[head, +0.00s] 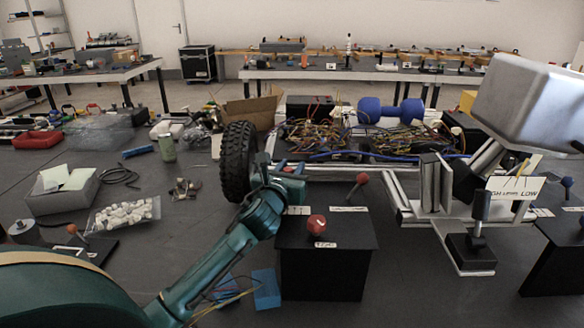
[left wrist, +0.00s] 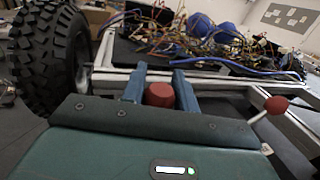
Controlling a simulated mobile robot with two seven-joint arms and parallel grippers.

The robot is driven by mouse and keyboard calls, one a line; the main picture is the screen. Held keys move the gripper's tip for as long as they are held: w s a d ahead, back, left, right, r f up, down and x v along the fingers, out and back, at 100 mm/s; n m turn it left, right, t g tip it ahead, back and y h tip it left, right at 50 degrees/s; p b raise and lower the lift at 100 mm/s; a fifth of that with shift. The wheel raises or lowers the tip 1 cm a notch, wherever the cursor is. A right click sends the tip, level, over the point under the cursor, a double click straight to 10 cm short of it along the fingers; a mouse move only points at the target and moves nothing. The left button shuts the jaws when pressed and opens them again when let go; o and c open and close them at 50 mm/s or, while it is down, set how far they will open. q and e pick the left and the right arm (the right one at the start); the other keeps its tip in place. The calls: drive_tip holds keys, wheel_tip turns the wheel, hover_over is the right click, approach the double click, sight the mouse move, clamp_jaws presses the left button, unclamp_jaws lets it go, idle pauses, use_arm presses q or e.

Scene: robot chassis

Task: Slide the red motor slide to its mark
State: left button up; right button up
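My left gripper (head: 288,171) reaches in at the centre of the head view, beside the tyre and above the black box (head: 322,275). Only a little of this knob shows in the head view. The fingers and the arm hide its base, and I cannot read a mark beside it. My right gripper is not in view.
A red ball (head: 317,224) sits on the black box near a white label. A red-topped lever (head: 362,178) stands behind, and it also shows in the left wrist view (left wrist: 276,105). The big black tyre (head: 238,162) is close on the left. A silver frame stands to the right.

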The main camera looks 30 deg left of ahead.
use_arm(q)
drive_tip(key=o, duration=0.4)
drive_tip(key=v, duration=1.3)
drive_tip(key=shift+s+b, duration=0.1)
drive_tip(key=shift+b, duration=0.2)
